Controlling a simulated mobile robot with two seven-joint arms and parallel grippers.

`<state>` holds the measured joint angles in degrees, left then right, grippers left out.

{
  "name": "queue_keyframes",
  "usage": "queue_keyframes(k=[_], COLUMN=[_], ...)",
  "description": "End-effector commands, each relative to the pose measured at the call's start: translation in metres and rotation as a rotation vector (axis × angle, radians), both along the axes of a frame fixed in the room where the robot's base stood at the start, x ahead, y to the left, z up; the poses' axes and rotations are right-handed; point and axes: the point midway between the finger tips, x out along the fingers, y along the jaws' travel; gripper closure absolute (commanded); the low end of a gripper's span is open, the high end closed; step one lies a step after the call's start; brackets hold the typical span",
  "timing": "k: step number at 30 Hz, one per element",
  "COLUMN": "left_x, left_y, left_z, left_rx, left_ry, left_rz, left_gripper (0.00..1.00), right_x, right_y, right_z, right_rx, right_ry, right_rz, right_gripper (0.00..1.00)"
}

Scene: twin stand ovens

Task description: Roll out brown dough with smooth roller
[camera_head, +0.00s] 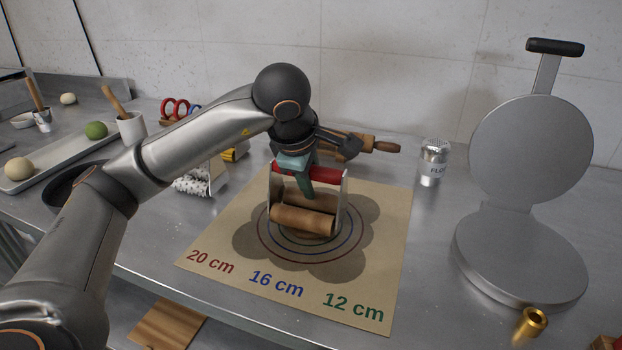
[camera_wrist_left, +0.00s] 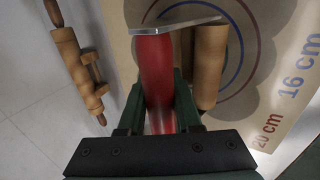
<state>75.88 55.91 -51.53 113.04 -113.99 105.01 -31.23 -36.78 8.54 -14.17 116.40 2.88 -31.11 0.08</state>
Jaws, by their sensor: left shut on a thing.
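My left gripper (camera_head: 304,174) is shut on the red handle of the smooth roller, above the middle of the mat. The roller's plain wooden cylinder (camera_head: 302,219) hangs in a metal frame below the handle, over the printed rings. The left wrist view also shows the red handle (camera_wrist_left: 156,75) between the fingers and the wooden cylinder (camera_wrist_left: 208,65) beside it. The tan mat (camera_head: 222,235) carries coloured rings marked 20, 16 and 12 cm. I cannot make out the brown dough clearly; the roller and gripper cover the ring centre. I cannot tell whether the cylinder touches anything below.
A wooden rolling pin (camera_head: 382,147) lies behind the mat, and a white studded roller (camera_head: 192,186) to its left. A flour shaker (camera_head: 434,160) and an open round metal press (camera_head: 520,255) stand right. A tray with green dough (camera_head: 96,130) and pale dough (camera_head: 19,168) lies left.

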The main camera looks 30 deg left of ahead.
Motion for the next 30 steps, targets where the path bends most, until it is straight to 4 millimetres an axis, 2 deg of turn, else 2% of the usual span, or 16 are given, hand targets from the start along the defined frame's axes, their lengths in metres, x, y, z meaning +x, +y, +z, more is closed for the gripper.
queue_keyframes(k=[13, 16, 24, 30], left_x=[0.0, 0.002, 0.022, 0.027], left_y=[0.0, 0.0, 0.005, 0.006], left_z=[-0.011, -0.009, -0.008, -0.01], left_rx=[-0.001, -0.001, -0.003, 0.0], left_ry=[-0.002, -0.002, -0.001, -0.002], left_rz=[0.0, 0.0, 0.002, 0.001], left_gripper=[1.0, 1.0, 1.0, 1.0], right_x=[0.001, 0.001, 0.001, 0.002], right_y=[0.001, 0.001, 0.001, 0.002], right_z=[-0.009, -0.006, 0.0, 0.0], right_rx=[0.004, 0.004, 0.005, 0.005], right_ry=[-0.002, -0.002, -0.003, -0.003], right_rz=[-0.002, -0.002, -0.002, -0.002], right_gripper=[0.0, 0.0, 0.0, 0.0])
